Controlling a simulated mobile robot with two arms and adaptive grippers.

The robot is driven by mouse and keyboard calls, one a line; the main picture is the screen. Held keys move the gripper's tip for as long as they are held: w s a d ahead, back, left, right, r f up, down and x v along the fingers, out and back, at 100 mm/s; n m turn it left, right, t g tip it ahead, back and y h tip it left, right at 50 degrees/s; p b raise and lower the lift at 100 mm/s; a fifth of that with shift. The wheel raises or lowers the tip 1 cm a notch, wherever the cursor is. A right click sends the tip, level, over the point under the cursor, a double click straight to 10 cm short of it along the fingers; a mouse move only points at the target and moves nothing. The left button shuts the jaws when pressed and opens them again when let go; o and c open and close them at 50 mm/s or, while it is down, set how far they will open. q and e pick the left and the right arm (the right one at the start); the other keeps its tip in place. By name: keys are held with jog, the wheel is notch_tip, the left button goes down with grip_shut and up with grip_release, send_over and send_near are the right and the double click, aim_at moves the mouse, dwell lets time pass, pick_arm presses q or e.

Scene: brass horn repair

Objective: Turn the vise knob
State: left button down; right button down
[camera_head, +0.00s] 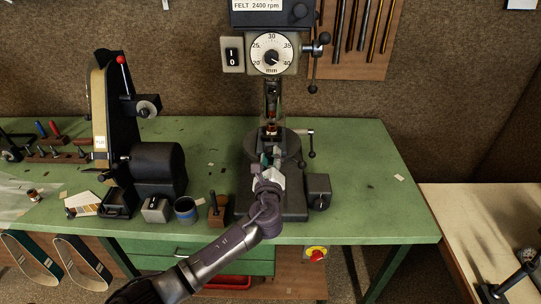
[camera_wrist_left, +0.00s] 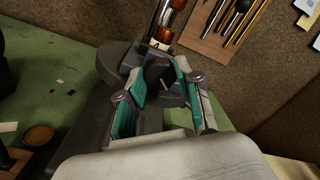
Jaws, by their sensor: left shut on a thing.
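The drill press stands on the green bench, with its vise on the round table below the spindle. The dark vise knob (camera_wrist_left: 160,76) shows in the wrist view between the teal-padded fingers of my left gripper (camera_wrist_left: 162,80). The gripper is shut on the knob, one finger on each side. In the head view my left gripper (camera_head: 268,162) reaches up to the front of the vise, and its body hides most of the knob and vise there. My right gripper is not in view.
The round press table (camera_head: 290,146) and a dark box (camera_head: 318,191) are close to my gripper. The green bench (camera_head: 372,170) is mostly clear on the right.

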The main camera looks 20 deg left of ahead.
pick_arm(q)
jog(key=shift+f, duration=0.15)
dwell(0.3)
jog(key=c, duration=0.8)
grip_release()
jog(key=shift+o, duration=0.2)
jog(key=v, duration=1.2)
